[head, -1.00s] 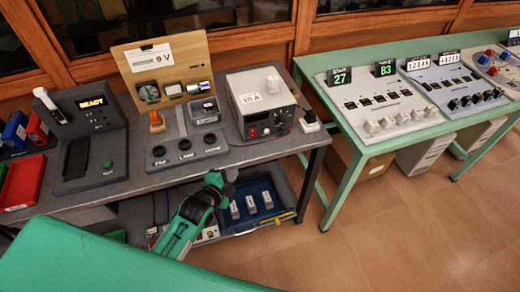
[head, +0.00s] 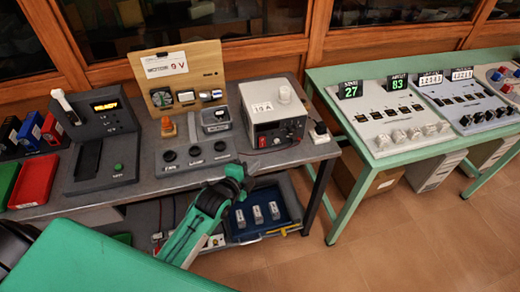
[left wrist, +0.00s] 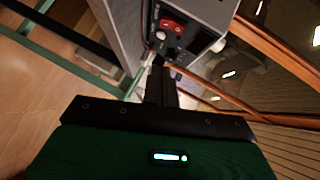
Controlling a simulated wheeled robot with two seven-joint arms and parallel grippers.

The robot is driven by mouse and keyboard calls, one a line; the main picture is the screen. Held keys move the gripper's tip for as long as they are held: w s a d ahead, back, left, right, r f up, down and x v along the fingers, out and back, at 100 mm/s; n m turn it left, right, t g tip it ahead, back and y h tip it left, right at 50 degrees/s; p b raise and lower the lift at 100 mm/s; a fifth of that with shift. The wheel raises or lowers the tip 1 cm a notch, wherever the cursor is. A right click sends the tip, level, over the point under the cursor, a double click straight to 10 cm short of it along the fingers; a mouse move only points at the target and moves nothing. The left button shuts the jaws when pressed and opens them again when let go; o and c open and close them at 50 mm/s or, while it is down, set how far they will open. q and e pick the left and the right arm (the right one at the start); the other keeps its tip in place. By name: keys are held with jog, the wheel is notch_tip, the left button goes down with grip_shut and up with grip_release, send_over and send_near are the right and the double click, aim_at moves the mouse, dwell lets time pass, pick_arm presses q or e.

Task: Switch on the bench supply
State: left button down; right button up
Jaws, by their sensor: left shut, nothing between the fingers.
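The bench supply (head: 268,122) is a grey box with a label reading 10 A and a pale round piece on top, near the right end of the grey bench. My left gripper (head: 250,168) is shut and empty, below and in front of the supply at the bench's front edge. In the left wrist view its fingers (left wrist: 158,64) point toward the panel's lower part, apparently apart from it.
A wooden-backed 9 V panel (head: 205,62) stands left. A blue tray (head: 284,196) sits below the bench. A green table (head: 347,195) with consoles stands right. Clear floor lies at lower right.

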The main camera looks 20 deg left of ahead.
pick_arm(q)
jog(key=p, duration=0.1)
send_near(265, 145)
jog(key=w+d, duration=0.1)
jog(key=d, duration=0.1)
jog(key=w+d, duration=0.1)
jog(key=w, duration=0.1)
jog(key=shift+d, duration=0.4)
jog(key=shift+w+a+f, duration=0.4)
jog(key=shift+w+a, duration=0.3)
jog(key=shift+w, duration=0.15)
jog(key=shift+w+a+f+p, duration=0.3)
jog(key=shift+w+a+f, duration=0.1)
jog(key=shift+w, duration=0.15)
jog(key=shift+w+a+f+b, duration=0.15)
jog(key=shift+f+b, duration=0.2)
jog(key=shift+b, duration=0.4)
jog(key=shift+r, duration=0.3)
jog(key=shift+p, duration=0.3)
